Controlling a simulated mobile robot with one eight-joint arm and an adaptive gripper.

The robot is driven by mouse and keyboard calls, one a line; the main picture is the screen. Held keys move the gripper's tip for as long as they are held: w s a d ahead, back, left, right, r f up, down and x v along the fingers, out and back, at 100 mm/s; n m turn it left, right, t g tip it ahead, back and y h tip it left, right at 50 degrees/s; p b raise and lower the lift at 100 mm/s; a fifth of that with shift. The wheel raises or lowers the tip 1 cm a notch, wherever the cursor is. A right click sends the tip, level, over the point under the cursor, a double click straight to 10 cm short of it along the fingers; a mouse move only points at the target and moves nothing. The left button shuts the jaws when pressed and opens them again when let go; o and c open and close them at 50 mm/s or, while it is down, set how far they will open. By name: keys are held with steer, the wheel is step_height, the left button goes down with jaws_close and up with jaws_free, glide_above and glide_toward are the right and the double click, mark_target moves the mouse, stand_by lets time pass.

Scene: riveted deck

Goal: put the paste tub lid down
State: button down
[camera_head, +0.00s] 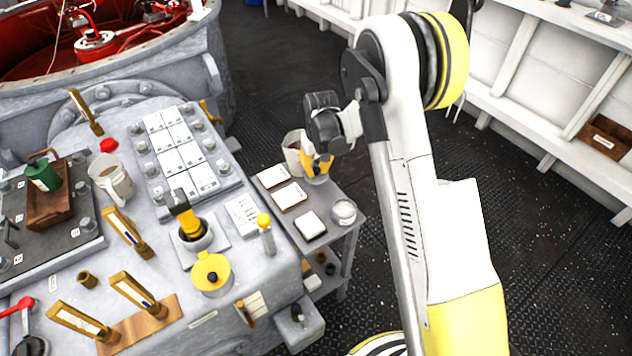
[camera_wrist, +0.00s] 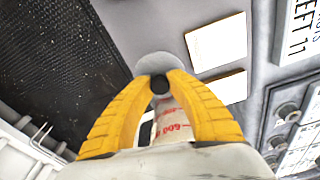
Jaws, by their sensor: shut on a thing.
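My gripper (camera_head: 317,168) is over the far end of the small grey side table. In the wrist view its yellow fingers (camera_wrist: 160,84) are closed around a small dark knob. A pale grey disc, the paste tub lid (camera_wrist: 158,62), shows just beyond the fingertips. In the head view only a sliver of the lid (camera_head: 317,181) shows under the fingers; I cannot tell whether it touches the table. A round, whitish tub (camera_head: 343,212) stands at the table's right edge.
A beaker (camera_head: 292,155) stands close beside my gripper; its red markings show in the wrist view (camera_wrist: 173,125). White pads (camera_head: 290,196) and a pale block (camera_head: 309,225) lie on the side table (camera_head: 325,233). The crowded grey console (camera_head: 165,250) is to the left.

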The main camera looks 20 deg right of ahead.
mark_target(317, 175)
steer(key=shift+f+b, duration=0.95)
steer(key=shift+f, duration=1.1)
steer(key=shift+f, duration=0.1)
steer(key=c, duration=1.3)
jaws_free()
steer(key=shift+c, duration=0.2)
